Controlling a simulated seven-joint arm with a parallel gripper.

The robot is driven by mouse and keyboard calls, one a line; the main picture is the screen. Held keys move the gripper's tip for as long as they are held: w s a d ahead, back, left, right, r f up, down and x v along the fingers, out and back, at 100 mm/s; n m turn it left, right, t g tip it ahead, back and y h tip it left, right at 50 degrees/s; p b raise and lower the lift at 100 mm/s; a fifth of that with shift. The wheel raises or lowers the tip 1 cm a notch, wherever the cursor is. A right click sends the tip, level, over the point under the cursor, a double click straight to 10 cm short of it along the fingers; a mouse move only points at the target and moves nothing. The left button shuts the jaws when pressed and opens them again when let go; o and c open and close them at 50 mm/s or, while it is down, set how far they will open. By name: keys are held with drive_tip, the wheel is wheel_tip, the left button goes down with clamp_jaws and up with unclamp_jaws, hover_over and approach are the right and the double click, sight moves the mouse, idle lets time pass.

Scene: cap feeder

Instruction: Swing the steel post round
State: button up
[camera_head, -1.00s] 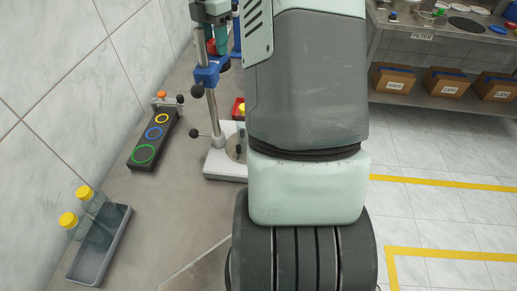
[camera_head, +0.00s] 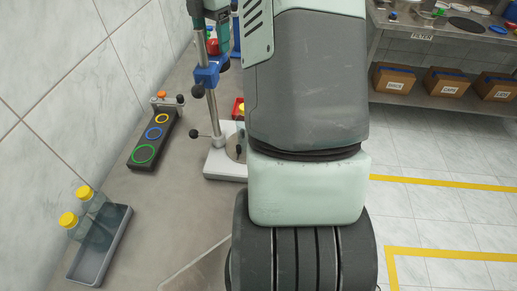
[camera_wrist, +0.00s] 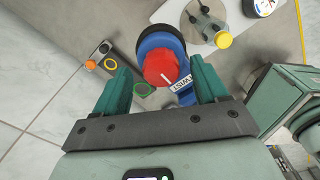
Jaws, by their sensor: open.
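The steel post (camera_head: 212,115) stands upright on a pale base plate (camera_head: 222,163) in the head view, left of my arm. A blue clamp (camera_head: 207,75) with dark ball knobs sits on it. Its upper end is partly hidden by my gripper (camera_head: 222,38). In the wrist view my gripper (camera_wrist: 160,70) is open, its teal fingers on either side of a red knob (camera_wrist: 166,67) on a blue round head (camera_wrist: 158,43). I cannot tell whether the fingers touch the knob. The post is not clear there. A yellow-capped bottle (camera_wrist: 212,28) stands on the plate.
A dark strip with coloured rings (camera_head: 152,136) lies left of the post. A grey tray (camera_head: 107,255) with two yellow-capped bottles stands at the front left, by the tiled wall. Grey worktop between tray and base is clear. A shelf with boxes (camera_head: 446,82) is at the back right.

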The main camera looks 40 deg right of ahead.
drive_tip(key=shift+r, duration=2.45)
